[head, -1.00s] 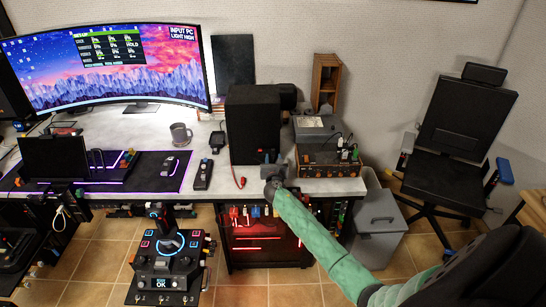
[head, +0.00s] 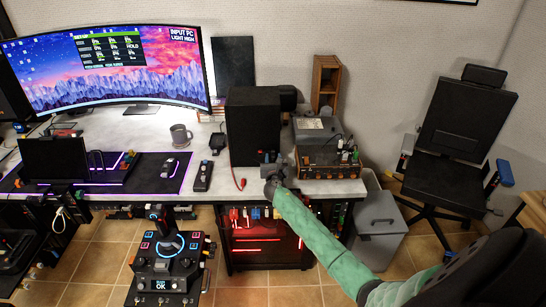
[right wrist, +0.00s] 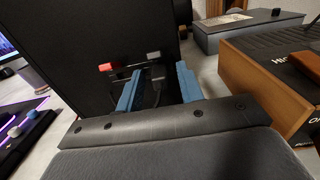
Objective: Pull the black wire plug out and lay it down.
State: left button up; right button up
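The wooden-sided box (head: 318,172) stands at the right end of the desk. Several small plugs, with white and green among them, stand at its right side, with a thin black wire (head: 350,141) by them. They are too small to tell the black plug apart for sure. My right gripper (head: 271,157) is left of the box, in front of the black tower. In the right wrist view my right gripper (right wrist: 157,87) has its two blue fingers apart with nothing held between them. The box (right wrist: 262,77) is to their right. My left gripper is not in view.
The black tower (head: 252,125) stands behind the gripper. A red-tipped cable (head: 239,183) lies at the desk edge. A grey case (head: 317,130) is behind the box. A grey bin (head: 378,222) and a black chair (head: 455,160) stand to the right.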

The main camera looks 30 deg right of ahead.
aim_at(274, 159)
dwell(0.8)
jog(key=shift+c, duration=0.5)
grip_shut()
jog(key=shift+s, duration=0.15)
jog(key=shift+p+v, duration=1.35)
jog(key=shift+v, duration=1.5)
jog(key=shift+a, duration=0.1)
jog(key=shift+s+d+p, duration=0.25)
jog(key=shift+s+p, duration=0.2)
jog(key=shift+s, duration=1)
jog(key=shift+s+d+p, duration=0.2)
jog(key=shift+s+p, duration=0.2)
jog(key=shift+s, duration=1)
